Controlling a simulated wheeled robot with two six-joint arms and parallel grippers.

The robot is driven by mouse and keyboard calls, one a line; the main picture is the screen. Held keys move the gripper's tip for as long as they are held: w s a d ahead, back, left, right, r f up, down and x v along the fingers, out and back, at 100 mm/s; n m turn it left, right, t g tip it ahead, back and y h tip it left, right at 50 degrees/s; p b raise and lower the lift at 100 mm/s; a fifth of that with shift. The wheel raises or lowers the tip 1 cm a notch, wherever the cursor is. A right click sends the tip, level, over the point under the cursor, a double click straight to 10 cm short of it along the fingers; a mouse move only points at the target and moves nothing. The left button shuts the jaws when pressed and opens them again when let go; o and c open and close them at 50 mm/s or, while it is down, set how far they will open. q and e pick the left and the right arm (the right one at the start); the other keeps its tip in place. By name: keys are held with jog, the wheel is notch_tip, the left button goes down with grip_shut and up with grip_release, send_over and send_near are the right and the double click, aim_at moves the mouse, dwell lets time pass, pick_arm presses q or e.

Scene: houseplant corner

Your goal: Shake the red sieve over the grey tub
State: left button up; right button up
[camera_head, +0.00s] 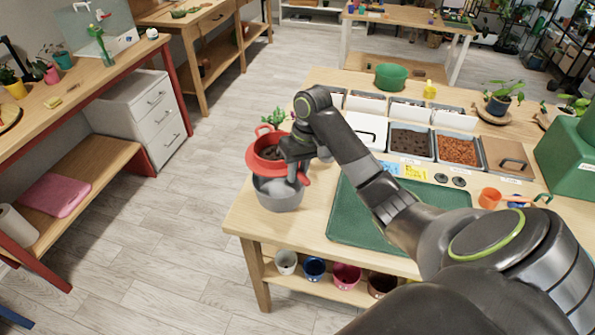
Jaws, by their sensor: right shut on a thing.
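The red sieve (257,163), with dark soil showing inside, is held over the grey tub (279,197) at the left end of the potting table. The sieve sits just above the tub's opening and hides most of it. I cannot tell whether the sieve touches the tub's rim. My right gripper (293,166) is shut on the sieve at its right side, near the red handle. What lies inside the tub is hidden. My left gripper is not in view.
A green mat (345,213) lies right of the tub. Behind it are a white-lidded bin (369,131), a soil bin (411,140) and an orange-brown bin (458,150). The table's left edge is close to the tub.

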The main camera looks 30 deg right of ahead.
grip_shut()
jog(key=shift+f, duration=0.1)
notch_tip(320, 180, down, 6)
jog(key=b, duration=0.1)
jog(key=shift+t, duration=0.4)
dwell(0.7)
jog(key=shift+f, duration=0.1)
dwell(0.3)
